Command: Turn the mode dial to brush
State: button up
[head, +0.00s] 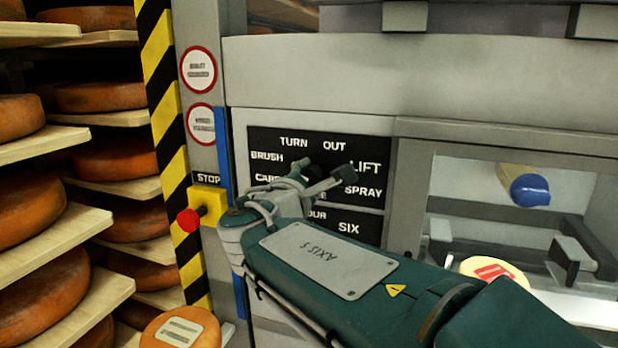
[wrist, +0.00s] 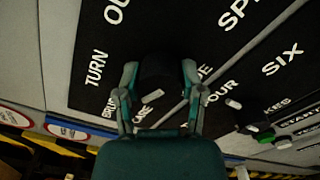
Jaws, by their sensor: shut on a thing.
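The mode dial is a dark round knob on a black panel (head: 260,140), ringed by the words TURN, OUT, LIFT, SPRAY, CARE and BRUSH. My gripper (head: 320,178) reaches the panel from the lower right and hides most of the dial and some lettering. In the wrist view, my gripper (wrist: 160,75) has one finger on each side of the dial (wrist: 160,68) and is shut on it. A white mark (wrist: 152,96) shows on the side near CARE, with BRUSH (wrist: 108,108) close by; its exact setting is hard to tell.
Below is a second panel part with FOUR and SIX (head: 348,227). A red stop button (head: 188,220) on a yellow box sits left, beside a striped post (head: 163,90). Cheese shelves (head: 60,140) stand far left. An opening at right holds a blue-ended roller (head: 530,188).

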jog(key=o, duration=1.1)
jog(key=shift+o, duration=0.2)
jog(key=v, duration=1.2)
